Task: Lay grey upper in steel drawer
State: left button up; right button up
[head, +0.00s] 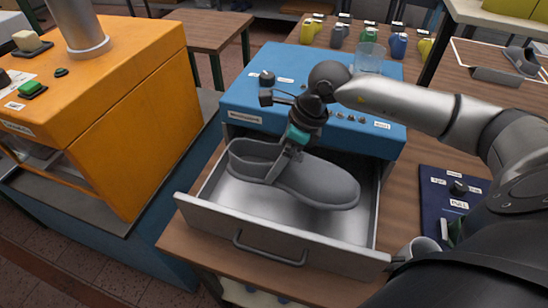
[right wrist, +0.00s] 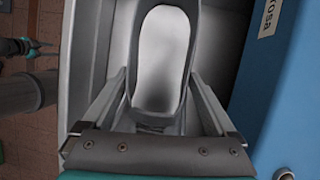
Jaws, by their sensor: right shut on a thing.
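The grey upper (head: 318,182) is a shoe-shaped piece inside the open steel drawer (head: 330,252), heel end to the left and rounded toe to the right. My right gripper (head: 276,170) reaches down from above and is shut on the upper near its open collar end. In the right wrist view the upper (right wrist: 188,22) lies between the two fingers, with the drawer wall (right wrist: 78,50) beside it. I cannot tell whether its underside touches the drawer floor.
The drawer sticks out below a blue machine (head: 240,95) carrying a clear glass (head: 370,58). An orange cabinet (head: 130,110) stands to the left. A dark blue panel (head: 440,185) lies on the bench to the right. Several coloured bottles stand behind.

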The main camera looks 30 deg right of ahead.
aim_at(303, 152)
jog(key=shift+f+b, duration=3.65)
jog(key=shift+f, duration=0.9)
jog(key=shift+f, duration=0.15)
jog(key=o, duration=1.1)
jog(key=p+v, duration=0.1)
jog(key=v, duration=1.4)
jog(key=shift+s, duration=0.1)
